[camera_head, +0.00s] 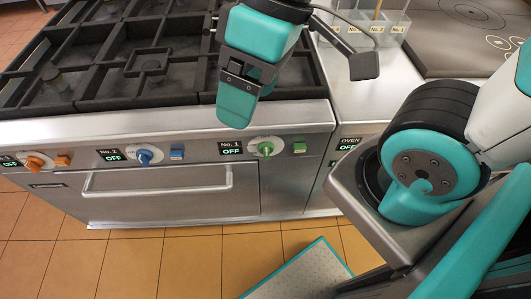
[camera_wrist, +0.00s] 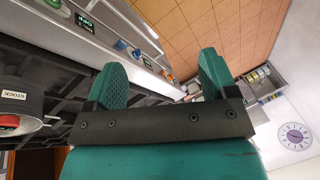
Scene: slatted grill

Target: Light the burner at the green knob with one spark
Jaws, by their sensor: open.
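The green knob (camera_head: 266,148) sits on the stove's front panel, right of the No. 1 display (camera_head: 231,147), which reads OFF. A square green button (camera_head: 299,148) is just right of the knob. My gripper (camera_head: 237,108) points down over the cooktop's front edge, above and slightly left of the green knob in the head view, apart from it. In the wrist view its two teal fingers (camera_wrist: 162,74) are spread wide with nothing between them. The No. 1 burner is partly hidden behind my gripper and arm.
Left along the panel are a blue knob (camera_head: 143,156) with a blue button (camera_head: 177,153) and an orange knob (camera_head: 34,163). An oven handle (camera_head: 157,190) sticks out below. Labelled clear bins (camera_head: 375,28) stand behind. A STOCK pot (camera_wrist: 16,110) shows in the wrist view.

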